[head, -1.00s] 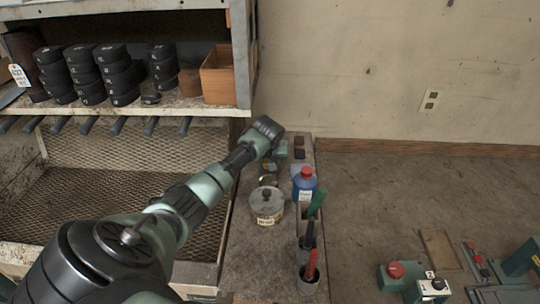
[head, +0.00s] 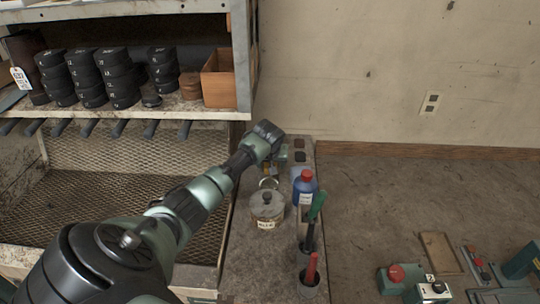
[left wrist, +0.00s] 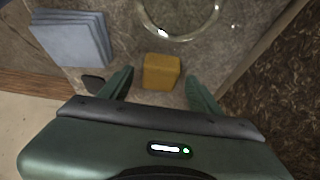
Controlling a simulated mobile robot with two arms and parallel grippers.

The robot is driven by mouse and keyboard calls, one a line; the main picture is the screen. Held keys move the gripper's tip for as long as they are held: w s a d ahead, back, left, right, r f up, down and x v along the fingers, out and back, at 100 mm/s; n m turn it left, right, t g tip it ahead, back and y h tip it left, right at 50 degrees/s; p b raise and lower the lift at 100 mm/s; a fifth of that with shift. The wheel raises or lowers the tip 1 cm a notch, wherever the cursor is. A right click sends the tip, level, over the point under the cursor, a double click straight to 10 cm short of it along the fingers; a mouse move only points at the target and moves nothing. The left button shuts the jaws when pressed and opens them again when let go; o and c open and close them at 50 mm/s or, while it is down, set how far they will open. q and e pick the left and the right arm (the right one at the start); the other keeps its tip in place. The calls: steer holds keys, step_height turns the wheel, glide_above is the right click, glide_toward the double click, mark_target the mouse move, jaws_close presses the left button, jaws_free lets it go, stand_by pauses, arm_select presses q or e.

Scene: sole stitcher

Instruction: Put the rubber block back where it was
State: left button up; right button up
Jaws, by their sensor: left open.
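A small yellow-brown block (left wrist: 161,71), which looks like the rubber block, lies on the narrow bench top. My left gripper (left wrist: 160,78) is open, with one finger on each side of the block in the left wrist view. The fingers look apart from the block, and I cannot tell how high they are above the bench. In the head view my left gripper (head: 279,153) is at the far end of the bench, and the block is mostly hidden there. My right gripper is not in view.
A glass dish (left wrist: 180,20) sits close to the block. Grey-blue pads (left wrist: 72,38) lie to its left. A lidded jar (head: 266,206), a blue bottle (head: 304,187) and handled tools in cups stand nearer on the bench. The shelf (head: 180,112) holds stacked black discs.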

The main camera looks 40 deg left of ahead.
arm_select(q)
steer(key=b+v, duration=0.1)
steer(key=v, duration=1)
steer(key=shift+r+b, duration=0.25)
steer(key=shift+b, duration=0.15)
steer(key=shift+s+d, duration=0.1)
